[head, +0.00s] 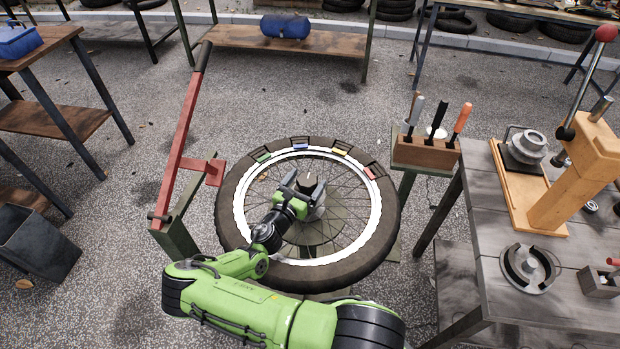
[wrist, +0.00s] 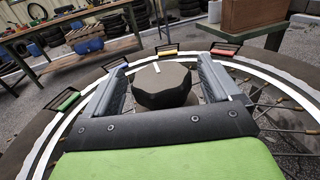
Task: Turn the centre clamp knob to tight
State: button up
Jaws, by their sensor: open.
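The centre clamp knob (wrist: 162,86) is a dark, many-sided knob with a pale line on its top. It sits at the middle of the spoked wheel (head: 233,215), which lies flat with a black tyre and a white rim. My gripper (wrist: 163,80) is open, with one finger on each side of the knob. In the wrist view small gaps show between the fingers and the knob. In the head view the knob (head: 309,182) shows between the fingers. Its lower part and the hub are partly hidden by my gripper.
A red lever (head: 182,130) with a black grip stands left of the wheel. A wooden block with several tools (head: 425,153) stands at the right rim. Coloured clips (head: 300,145) sit along the far rim. A workbench (head: 495,265) with a press is at right.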

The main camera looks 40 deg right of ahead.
jog(key=shift+x, duration=1.4)
jog(key=c, duration=1)
jog(key=shift+o, duration=0.2)
jog(key=shift+m+g+b, duration=0.4)
jog(key=shift+b, duration=0.15)
jog(key=m+g+h+b, duration=0.1)
jog(key=m+g+b, duration=0.1)
jog(key=g, duration=0.1)
jog(key=shift+s+f, duration=0.15)
jog(key=m+g+b, duration=0.1)
jog(key=g+b, duration=0.1)
jog(key=g, duration=0.1)
jog(key=m+g+b, duration=0.1)
jog(key=m+g, duration=0.1)
jog(key=g, duration=0.1)
jog(key=shift+s+d+m+b, duration=0.1)
jog(key=shift+s+m+b, duration=0.15)
jog(key=shift+m+b, duration=0.1)
jog(key=m+g, duration=0.1)
jog(key=m+g+b, duration=0.1)
jog(key=g, duration=0.1)
jog(key=m+g+y, duration=0.1)
jog(key=g, duration=0.1)
jog(key=shift+s, duration=0.3)
jog(key=shift+s+a+m+g+y, duration=0.1)
jog(key=shift+m+g+y, duration=0.6)
jog(key=shift+m+g, duration=0.35)
jog(key=shift+s+a+m+g+y, duration=0.15)
jog(key=shift+m+g+y, duration=0.6)
jog(key=shift+g, duration=0.5)
